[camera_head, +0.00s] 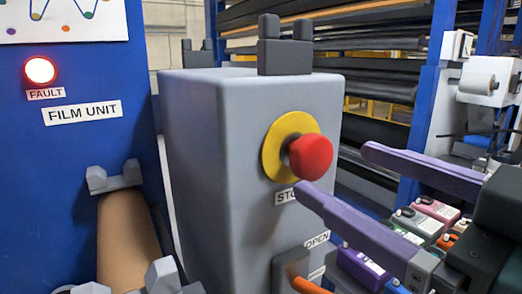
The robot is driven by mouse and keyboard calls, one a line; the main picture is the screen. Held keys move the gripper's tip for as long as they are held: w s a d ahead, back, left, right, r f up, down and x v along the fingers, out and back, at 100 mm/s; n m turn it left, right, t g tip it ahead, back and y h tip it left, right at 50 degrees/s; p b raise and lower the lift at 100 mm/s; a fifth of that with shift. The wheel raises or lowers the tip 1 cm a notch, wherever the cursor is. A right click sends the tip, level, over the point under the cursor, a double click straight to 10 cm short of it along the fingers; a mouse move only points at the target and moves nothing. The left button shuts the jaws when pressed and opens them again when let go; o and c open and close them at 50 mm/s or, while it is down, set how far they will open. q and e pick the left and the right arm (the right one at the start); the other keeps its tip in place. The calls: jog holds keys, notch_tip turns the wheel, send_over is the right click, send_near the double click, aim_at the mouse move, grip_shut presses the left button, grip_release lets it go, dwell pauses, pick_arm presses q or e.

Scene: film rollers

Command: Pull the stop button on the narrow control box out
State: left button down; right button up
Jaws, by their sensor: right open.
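The narrow grey control box (215,150) stands in the middle of the head view. Its red stop button (311,157) sits on a yellow round plate (278,143) on the front face, above a label reading STO, partly covered. My right gripper (335,168) comes in from the right with two purple fingers spread apart, open and empty. The nearer fingertip is just below the red button in the picture; I cannot tell whether it touches. The farther fingertip is to the right of the button. My left gripper is not in view.
A blue cabinet (60,180) labelled FILM UNIT, with a lit red FAULT lamp (40,71), stands at left. A brown roll (128,240) rests in grey holders. An orange handle (308,286) is below the OPEN label. Several coloured packs (435,212) lie at right.

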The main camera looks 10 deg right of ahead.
aim_at(318, 161)
jog(key=x, duration=0.5)
jog(key=shift+w+a+p, duration=0.15)
jog(key=shift+w+p, duration=0.15)
jog(key=shift+p, duration=0.1)
grip_shut()
dwell(0.4)
